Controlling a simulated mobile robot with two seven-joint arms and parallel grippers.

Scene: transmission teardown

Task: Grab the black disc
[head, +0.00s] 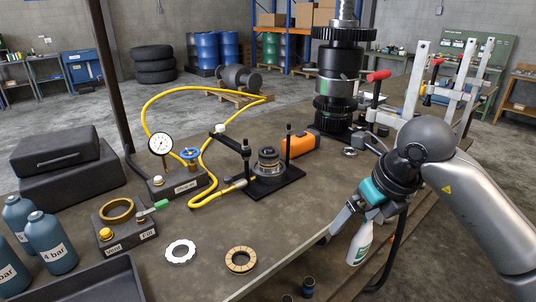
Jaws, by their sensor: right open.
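No loose, plainly black disc stands out on the table. Black toothed discs (335,106) are stacked on the upright shaft assembly at the back of the table. Two flat rings lie near the front: a pale toothed ring (181,251) and a tan ring with dark segments (242,260). My right gripper (355,218) is open, at the table's right edge, to the right of the tan ring and apart from it. The shaft assembly stands behind it. My left gripper is not in view.
A white spray bottle (360,243) shows just below my right gripper. A black fixture (270,178), an orange case (300,143), a yellow hose (205,150) and a gauge (160,145) occupy the middle. Blue bottles (50,242) and a dark tray (85,280) are left. The front-centre table is mostly clear.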

